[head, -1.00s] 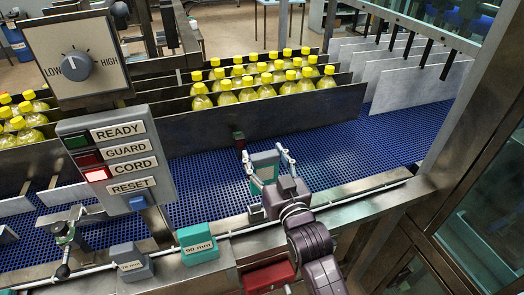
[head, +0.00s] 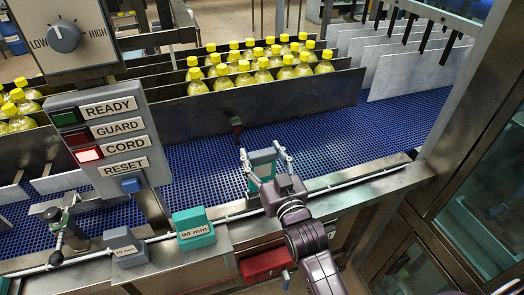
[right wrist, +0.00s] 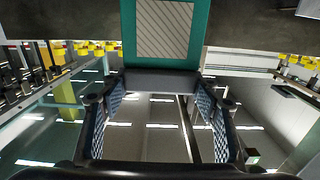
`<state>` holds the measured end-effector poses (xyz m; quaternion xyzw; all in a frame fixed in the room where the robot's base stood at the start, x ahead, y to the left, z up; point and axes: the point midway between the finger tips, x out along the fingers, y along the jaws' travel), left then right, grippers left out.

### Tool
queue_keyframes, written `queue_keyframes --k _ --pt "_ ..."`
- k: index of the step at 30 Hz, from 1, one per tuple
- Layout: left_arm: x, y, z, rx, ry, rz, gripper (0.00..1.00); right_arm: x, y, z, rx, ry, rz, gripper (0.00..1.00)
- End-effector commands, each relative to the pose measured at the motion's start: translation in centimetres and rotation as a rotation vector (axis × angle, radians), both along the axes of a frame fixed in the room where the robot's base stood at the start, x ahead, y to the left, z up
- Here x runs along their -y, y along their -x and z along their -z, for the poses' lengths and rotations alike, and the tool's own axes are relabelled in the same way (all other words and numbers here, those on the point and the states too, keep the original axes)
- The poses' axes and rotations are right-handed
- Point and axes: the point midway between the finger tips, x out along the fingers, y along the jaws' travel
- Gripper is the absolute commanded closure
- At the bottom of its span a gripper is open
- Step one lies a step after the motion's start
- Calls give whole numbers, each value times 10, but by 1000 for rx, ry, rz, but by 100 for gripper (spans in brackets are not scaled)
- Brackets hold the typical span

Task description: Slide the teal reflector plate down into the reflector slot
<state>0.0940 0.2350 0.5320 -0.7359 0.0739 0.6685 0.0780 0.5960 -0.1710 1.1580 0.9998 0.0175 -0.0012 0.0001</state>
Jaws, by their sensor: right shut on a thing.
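The teal reflector plate (head: 262,165) has a grey hatched face. My right gripper (head: 262,153) is shut on it and holds it at the conveyor's near edge, in front of the blue belt. In the right wrist view the plate (right wrist: 160,32) stands at top middle, its dark end between the two fingers of the gripper (right wrist: 158,100). I cannot make out the reflector slot; the gripper and plate cover that part of the near rail, and I cannot tell whether the plate touches anything. My left gripper is not in view.
A dark sensor-like box (head: 236,127) stands on the divider wall (head: 180,128) across the belt. A teal "90 mm" block (head: 194,228) and a grey block (head: 126,247) sit on the near ledge. A control panel (head: 105,140) rises at left. Yellow-capped bottles (head: 262,72) fill lanes behind.

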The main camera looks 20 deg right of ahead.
Motion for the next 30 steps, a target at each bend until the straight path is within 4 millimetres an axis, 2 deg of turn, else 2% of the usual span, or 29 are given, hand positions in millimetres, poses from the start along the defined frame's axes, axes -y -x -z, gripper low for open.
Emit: queue_keyframes --k 6,30 --pt "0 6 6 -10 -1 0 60 0 0 6 4 0 0 87" --pt "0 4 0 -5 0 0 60 0 1 6 2 0 0 87"
